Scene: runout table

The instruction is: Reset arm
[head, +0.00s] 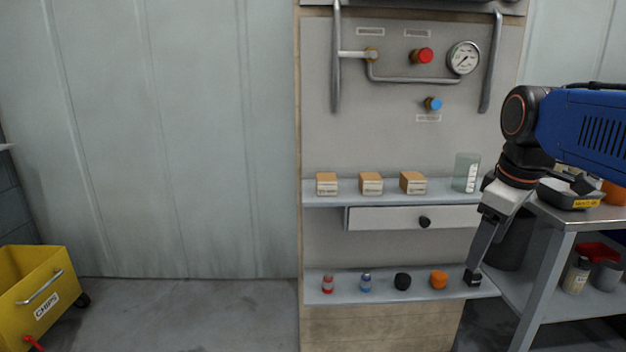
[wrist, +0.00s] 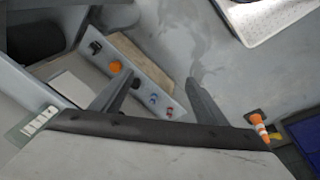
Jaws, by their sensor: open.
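My gripper (head: 478,258) hangs from my blue arm at the right of the head view, pointing down, its tip overlapping the right end of the lower shelf (head: 340,290). In the wrist view my gripper (wrist: 160,76) has its two fingers wide apart with nothing between them. On that shelf stand a red item (head: 327,284), a blue item (head: 365,282), a black knob (head: 402,281) and an orange knob (head: 438,279). A small dark piece (wrist: 95,47) shows at the shelf's end in the wrist view.
An upper shelf (head: 390,196) holds three small boxes (head: 371,184) and a clear beaker (head: 466,172), above a closed drawer (head: 390,218). A metal bench (head: 590,220) stands close at right, a yellow chips bin (head: 25,265) at left. Floor between bin and panel is clear.

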